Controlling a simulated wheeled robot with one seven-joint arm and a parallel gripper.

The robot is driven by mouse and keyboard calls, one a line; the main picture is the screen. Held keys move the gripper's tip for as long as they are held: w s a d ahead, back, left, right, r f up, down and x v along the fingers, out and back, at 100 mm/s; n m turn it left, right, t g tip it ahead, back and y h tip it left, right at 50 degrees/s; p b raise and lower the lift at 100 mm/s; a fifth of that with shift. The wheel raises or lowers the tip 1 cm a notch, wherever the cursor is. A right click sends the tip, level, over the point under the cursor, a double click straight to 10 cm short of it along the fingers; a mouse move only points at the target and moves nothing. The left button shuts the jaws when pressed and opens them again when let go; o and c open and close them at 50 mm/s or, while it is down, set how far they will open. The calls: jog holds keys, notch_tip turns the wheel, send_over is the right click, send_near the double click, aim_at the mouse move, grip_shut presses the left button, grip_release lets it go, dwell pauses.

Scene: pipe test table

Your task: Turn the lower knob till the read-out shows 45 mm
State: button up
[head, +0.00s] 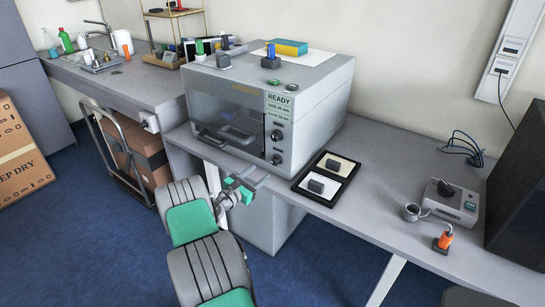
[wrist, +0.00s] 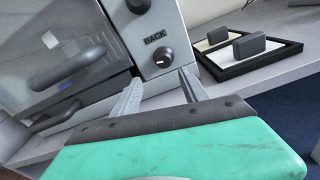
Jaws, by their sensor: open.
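The grey box machine (head: 318,125) stands on the bench. Its front has an upper knob (head: 277,136) and a lower knob (head: 276,159). In the wrist view the upper knob (wrist: 138,5) is cut by the top edge, and the dark round lower knob (wrist: 162,58) sits under a label that looks like "BACK". The pale green read-out (head: 278,107) shows READY; its two lines in mm are too small to read surely. My gripper (wrist: 160,77) is open and empty, its fingertips just short of the lower knob, one to each side. It also shows in the head view (head: 259,181).
A door handle (wrist: 68,68) juts out left of my fingers. A black two-part tray (head: 327,178) with grey blocks lies right of the machine. Several small items stand on the machine's top.

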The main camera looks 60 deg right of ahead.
aim_at(274, 163)
jog(key=shift+n+h, duration=0.3)
jog(key=shift+n, duration=0.4)
jog(key=d, duration=0.2)
jog(key=s+d, duration=0.1)
jog(key=d, duration=0.2)
jog(key=s+d, duration=0.1)
jog(key=d, duration=0.2)
jog(key=shift+s+d+f+p, duration=0.1)
jog(key=shift+s+d+p, duration=0.1)
jog(key=shift+p, duration=0.1)
jog(key=shift+c, duration=0.4)
grip_shut()
jog(key=shift+a, duration=0.15)
